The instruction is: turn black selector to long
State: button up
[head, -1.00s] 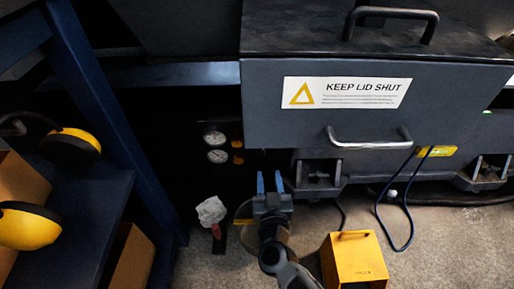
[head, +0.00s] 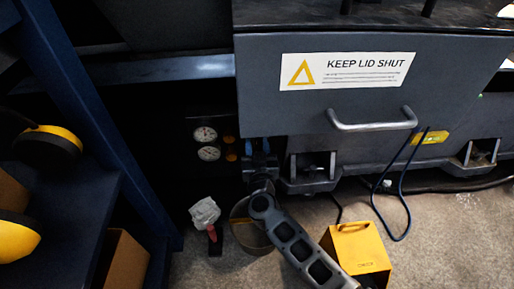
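My gripper (head: 257,147) has blue fingertips and reaches forward to the dark panel below and left of the grey lidded box. Its two fingertips stand apart, just right of the small orange-yellow knobs (head: 231,154). I cannot make out the black selector against the dark panel; it may be hidden by the gripper. I cannot tell whether the fingers touch anything. Two round white gauges (head: 207,143) sit on the panel left of the knobs.
The grey box front (head: 375,110) with a KEEP LID SHUT label and bar handle (head: 372,126) overhangs at right. A yellow box (head: 357,247) and a round bin (head: 245,235) stand on the floor near my arm. A blue rack (head: 85,100) stands left.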

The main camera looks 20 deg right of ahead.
jog(key=shift+c, duration=0.2)
grip_shut()
